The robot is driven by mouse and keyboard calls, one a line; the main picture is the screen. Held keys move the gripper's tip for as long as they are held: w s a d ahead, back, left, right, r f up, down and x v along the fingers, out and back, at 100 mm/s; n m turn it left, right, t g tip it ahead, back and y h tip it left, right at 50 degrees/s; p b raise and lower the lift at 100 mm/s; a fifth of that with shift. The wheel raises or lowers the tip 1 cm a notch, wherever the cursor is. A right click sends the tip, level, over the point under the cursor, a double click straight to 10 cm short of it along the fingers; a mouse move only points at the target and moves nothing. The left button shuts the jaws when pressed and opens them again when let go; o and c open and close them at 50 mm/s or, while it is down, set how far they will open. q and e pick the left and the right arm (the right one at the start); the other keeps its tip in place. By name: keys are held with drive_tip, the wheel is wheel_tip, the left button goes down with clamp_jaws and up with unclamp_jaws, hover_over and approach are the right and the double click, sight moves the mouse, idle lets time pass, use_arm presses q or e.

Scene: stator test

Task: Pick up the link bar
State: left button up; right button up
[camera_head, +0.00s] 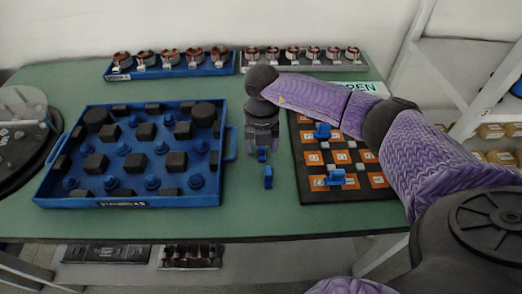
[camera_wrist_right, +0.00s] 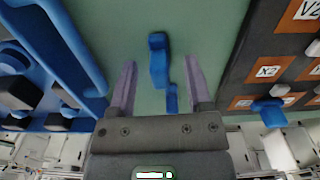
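The link bar is a small blue piece on the green table; its near part (camera_head: 268,178) shows in the head view between the blue tray and the black board. In the right wrist view the link bar (camera_wrist_right: 158,65) lies lengthwise ahead of and between the fingers, with green table visible on both sides. My right gripper (camera_head: 262,150) points down over it. In the wrist view the right gripper (camera_wrist_right: 160,85) is open, with no finger touching the bar. Whether the blue parts are one piece is hard to tell. My left gripper is not in view.
A blue tray (camera_head: 125,203) with black and blue parts stands left. A black board (camera_head: 307,190) with orange labelled squares and blue pieces lies right. Two racks of copper-coloured stators (camera_head: 170,73) (camera_head: 305,68) stand behind. A dark round fixture (camera_head: 22,150) sits far left. The table front is clear.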

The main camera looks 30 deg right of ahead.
clamp_jaws()
